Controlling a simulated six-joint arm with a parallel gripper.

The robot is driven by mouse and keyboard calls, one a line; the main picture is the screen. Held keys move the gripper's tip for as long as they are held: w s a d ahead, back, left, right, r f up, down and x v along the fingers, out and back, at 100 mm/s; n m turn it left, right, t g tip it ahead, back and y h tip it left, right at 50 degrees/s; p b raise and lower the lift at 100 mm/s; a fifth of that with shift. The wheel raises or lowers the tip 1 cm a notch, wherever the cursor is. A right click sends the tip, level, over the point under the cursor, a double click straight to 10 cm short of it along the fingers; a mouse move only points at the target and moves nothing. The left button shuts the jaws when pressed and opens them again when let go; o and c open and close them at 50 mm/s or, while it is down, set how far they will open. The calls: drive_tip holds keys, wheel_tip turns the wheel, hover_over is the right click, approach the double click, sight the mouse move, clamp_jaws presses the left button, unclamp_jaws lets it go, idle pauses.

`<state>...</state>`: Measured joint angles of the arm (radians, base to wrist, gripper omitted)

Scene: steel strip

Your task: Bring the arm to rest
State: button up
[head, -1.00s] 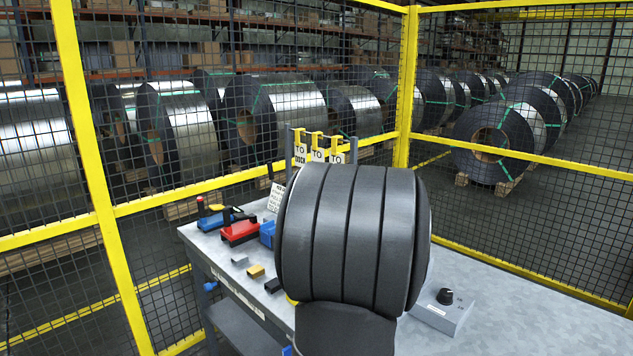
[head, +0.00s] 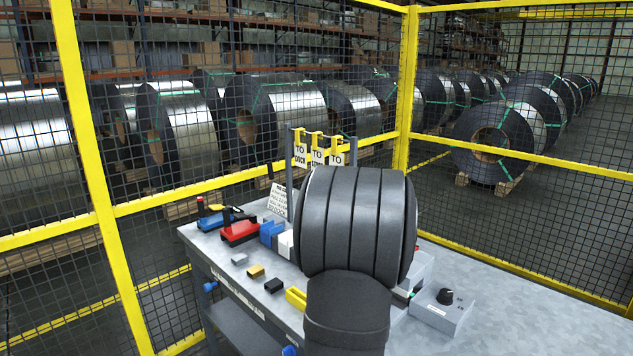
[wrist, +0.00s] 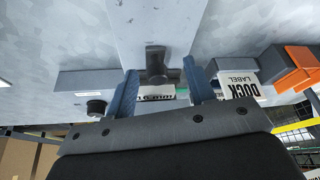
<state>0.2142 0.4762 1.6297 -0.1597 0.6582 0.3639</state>
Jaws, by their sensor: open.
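My gripper (wrist: 160,68) shows in the wrist view as two blue fingers set apart with a gap between them. In the head view my own dark, ribbed arm stands over the workbench (head: 530,310) and hides my gripper.
On the bench, a knob box (head: 440,312) stands right of my arm. Red (head: 240,232) and blue (head: 214,219) tools, small blocks (head: 255,272) and a tag rack (head: 318,150) stand left and behind. Yellow mesh fencing (head: 404,90) encloses it. The right bench surface is clear.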

wheel_tip(320, 180, up, 15)
drive_tip(key=s+a+n+g, duration=0.1)
drive_tip(key=s+n, duration=0.1)
drive_tip(key=n, duration=0.8)
drive_tip(key=shift+s+a+y, duration=0.25)
drive_tip(key=shift+s+y, duration=0.05)
drive_tip(key=shift+s, duration=0.05)
drive_tip(key=shift+f, duration=0.1)
